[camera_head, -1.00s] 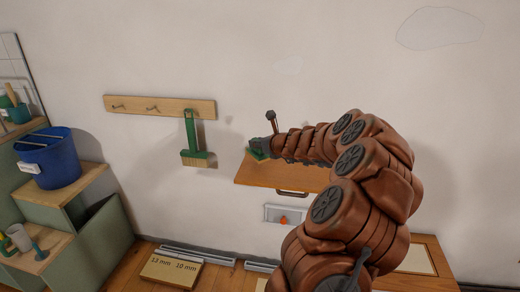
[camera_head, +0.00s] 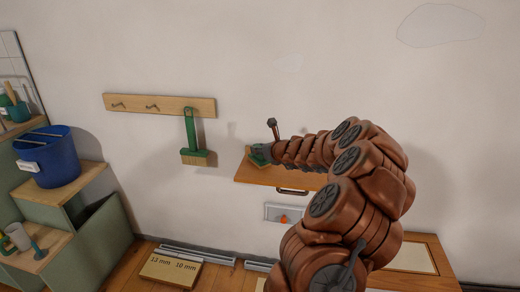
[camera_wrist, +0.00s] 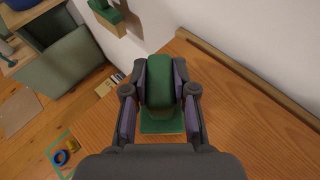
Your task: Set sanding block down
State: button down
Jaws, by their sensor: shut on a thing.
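The green sanding block (camera_wrist: 160,75) is between the two fingers of my gripper (camera_wrist: 160,88) in the wrist view, and the gripper is shut on it. A flat green patch (camera_wrist: 162,126) shows on the wooden shelf (camera_wrist: 240,125) just beside and below the block. In the head view, my gripper (camera_head: 261,153) is at the left end of the shelf (camera_head: 280,176), with a little green showing under it. The gripper mostly hides the block there. I cannot tell whether the block touches the shelf.
A wooden peg rail (camera_head: 130,105) holds a green-handled brush (camera_head: 191,135) left of the shelf. A blue bucket (camera_head: 48,158) stands on a stepped unit at the far left. The shelf's right part looks bare in the wrist view.

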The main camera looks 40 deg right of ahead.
jog(key=c, duration=0.9)
grip_release()
jog(key=shift+c, duration=0.2)
jog(key=shift+r, duration=0.15)
jog(key=p+v, duration=0.1)
jog(key=v, duration=1.1)
